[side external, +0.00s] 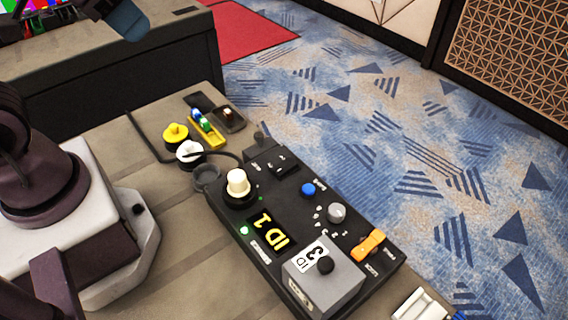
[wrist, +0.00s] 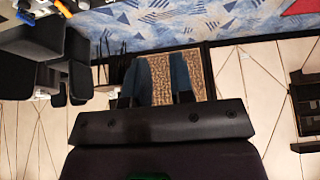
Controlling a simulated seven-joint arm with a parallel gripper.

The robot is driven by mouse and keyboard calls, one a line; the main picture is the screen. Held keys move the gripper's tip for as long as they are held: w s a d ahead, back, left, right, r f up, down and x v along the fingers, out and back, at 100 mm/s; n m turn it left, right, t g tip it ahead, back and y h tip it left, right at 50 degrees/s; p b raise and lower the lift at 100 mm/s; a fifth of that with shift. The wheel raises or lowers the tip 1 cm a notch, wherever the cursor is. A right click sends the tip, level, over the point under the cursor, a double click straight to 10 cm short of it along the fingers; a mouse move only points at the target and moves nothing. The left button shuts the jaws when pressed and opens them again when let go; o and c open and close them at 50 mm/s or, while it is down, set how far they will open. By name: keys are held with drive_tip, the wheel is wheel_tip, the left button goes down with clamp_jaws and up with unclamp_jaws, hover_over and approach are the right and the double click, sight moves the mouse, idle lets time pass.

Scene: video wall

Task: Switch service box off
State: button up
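A black control box (side external: 228,217) lies on the table in the side view; I take it as the service box, though its small labels are unreadable. It carries a cream knob (side external: 237,183), a black switch (side external: 281,164), a blue button (side external: 308,189), a grey knob (side external: 336,212), an orange switch (side external: 369,245) and a yellow "ID 1" display (side external: 268,231). A green light (side external: 244,230) glows beside the display. My gripper (wrist: 160,85) shows two teal fingers apart, with nothing between them. In the side view a dark blue part, possibly a fingertip, shows at the top, away from the box.
A grey block (side external: 323,275) marked "ID 3" sits on the box's near end. Yellow (side external: 176,132) and white (side external: 189,151) round pieces and a yellow tray (side external: 206,131) lie beyond its far end. A dark cabinet (side external: 120,65) stands behind. Patterned carpet (side external: 400,130) is right of the table.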

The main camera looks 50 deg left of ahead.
clamp_jaws()
idle(1.4)
